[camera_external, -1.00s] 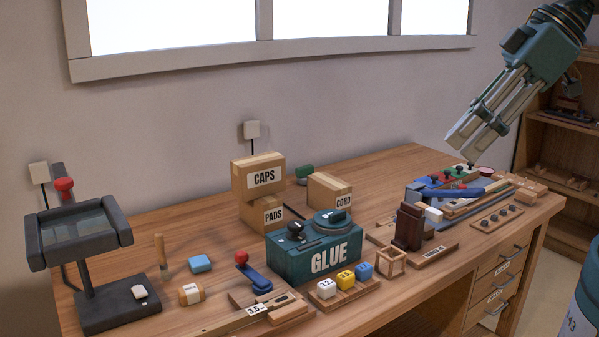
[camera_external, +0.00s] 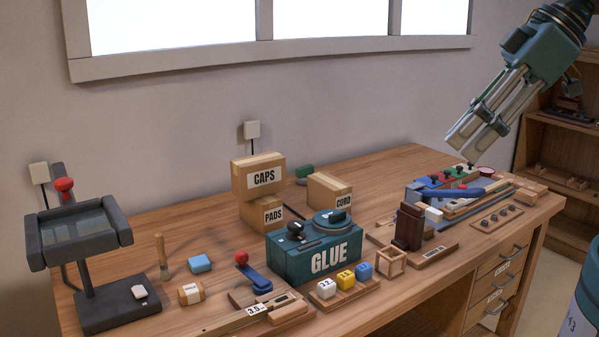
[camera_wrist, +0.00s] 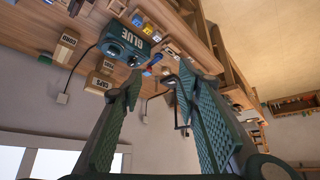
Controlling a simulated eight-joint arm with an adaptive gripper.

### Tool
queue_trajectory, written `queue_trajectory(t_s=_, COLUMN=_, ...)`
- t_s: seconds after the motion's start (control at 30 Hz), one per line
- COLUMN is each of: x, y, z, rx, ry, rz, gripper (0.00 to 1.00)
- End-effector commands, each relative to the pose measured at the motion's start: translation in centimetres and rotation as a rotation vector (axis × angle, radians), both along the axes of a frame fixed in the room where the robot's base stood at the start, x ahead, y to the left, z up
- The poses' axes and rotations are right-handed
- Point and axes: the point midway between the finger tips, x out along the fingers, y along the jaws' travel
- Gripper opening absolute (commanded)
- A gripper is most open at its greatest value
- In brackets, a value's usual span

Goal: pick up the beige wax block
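A tan, rounded block with a pale label band (camera_external: 191,293) lies on the workbench at the front left; it looks like the beige wax block, but its label is too small to read. My gripper (camera_external: 464,147) is high at the right, above the far right end of the bench, well away from that block. In the wrist view my gripper (camera_wrist: 160,76) has its two fingers spread apart with nothing between them. I cannot make out the tan block in the wrist view.
A blue block (camera_external: 200,263) and an upright wooden-handled tool (camera_external: 161,256) stand near the tan block. The dark stand (camera_external: 116,308) is to its left, the red-knobbed lever (camera_external: 254,278) to its right. The GLUE box (camera_external: 315,252) and stacked cartons (camera_external: 257,176) fill the bench middle.

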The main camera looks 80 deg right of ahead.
Motion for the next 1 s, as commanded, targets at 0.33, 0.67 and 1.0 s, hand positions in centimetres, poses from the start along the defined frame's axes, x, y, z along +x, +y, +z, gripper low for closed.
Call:
queue_trajectory(t_s=0.33, x=0.0, y=0.0, z=0.0, rx=0.0, ry=0.0, rz=0.0, gripper=0.49)
queue_trajectory(t_s=0.67, x=0.9, y=0.0, z=0.3, rx=0.006, ry=0.008, rz=-0.013, gripper=0.49)
queue_trajectory(t_s=1.0, x=4.8, y=0.0, z=1.1, rx=0.027, ry=0.044, rz=-0.076, gripper=0.49)
